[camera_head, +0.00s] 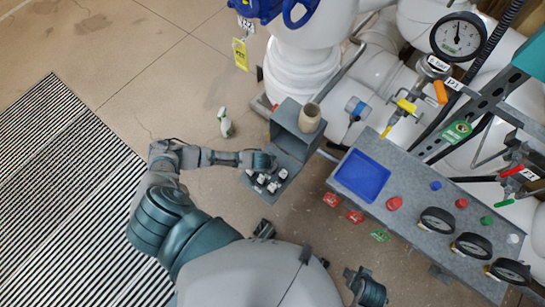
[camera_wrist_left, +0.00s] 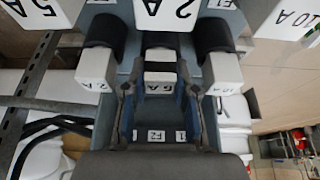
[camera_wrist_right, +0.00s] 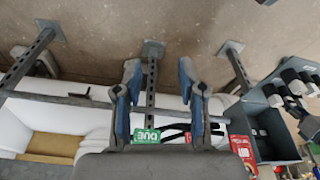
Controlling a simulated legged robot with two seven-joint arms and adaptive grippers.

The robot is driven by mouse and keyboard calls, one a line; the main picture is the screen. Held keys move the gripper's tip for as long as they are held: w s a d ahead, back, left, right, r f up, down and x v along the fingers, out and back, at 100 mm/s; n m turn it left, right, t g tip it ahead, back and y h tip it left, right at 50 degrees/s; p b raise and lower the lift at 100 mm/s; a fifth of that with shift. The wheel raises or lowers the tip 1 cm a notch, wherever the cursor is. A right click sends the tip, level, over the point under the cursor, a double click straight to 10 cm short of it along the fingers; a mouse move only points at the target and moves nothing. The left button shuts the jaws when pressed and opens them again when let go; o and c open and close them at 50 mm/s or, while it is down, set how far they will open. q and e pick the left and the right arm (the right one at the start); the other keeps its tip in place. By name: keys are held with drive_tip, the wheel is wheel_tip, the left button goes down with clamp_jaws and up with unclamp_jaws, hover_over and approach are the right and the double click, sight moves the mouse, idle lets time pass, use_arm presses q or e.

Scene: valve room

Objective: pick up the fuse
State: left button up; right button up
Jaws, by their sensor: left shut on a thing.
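White-ended fuses with dark bodies stand on the grey fuse holder (camera_head: 287,158) in the head view. My left gripper (camera_head: 264,161) is at the far edge of this group. In the left wrist view its two fingers (camera_wrist_left: 157,88) are closed on either side of a small white-faced fuse (camera_wrist_left: 159,77), whose label is small and upside down. The fuse is still among its neighbours, and I cannot tell whether it is lifted.
Close beside the held fuse are other fuses (camera_wrist_left: 97,65) and (camera_wrist_left: 223,70). A grey bench with a blue tray (camera_head: 362,175), buttons and gauges is to the right. A spray bottle (camera_head: 225,122) stands on the floor.

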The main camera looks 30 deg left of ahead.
use_arm(q)
drive_tip(key=shift+r, duration=0.5)
wheel_tip(320, 180, up, 8)
drive_tip(key=p, duration=0.3)
drive_tip(key=shift+r, duration=0.5)
use_arm(e)
drive_tip(key=s+x, duration=0.2)
drive_tip(key=x, duration=0.7)
drive_tip(key=shift+w+f, duration=0.25)
drive_tip(key=shift+w, duration=0.1)
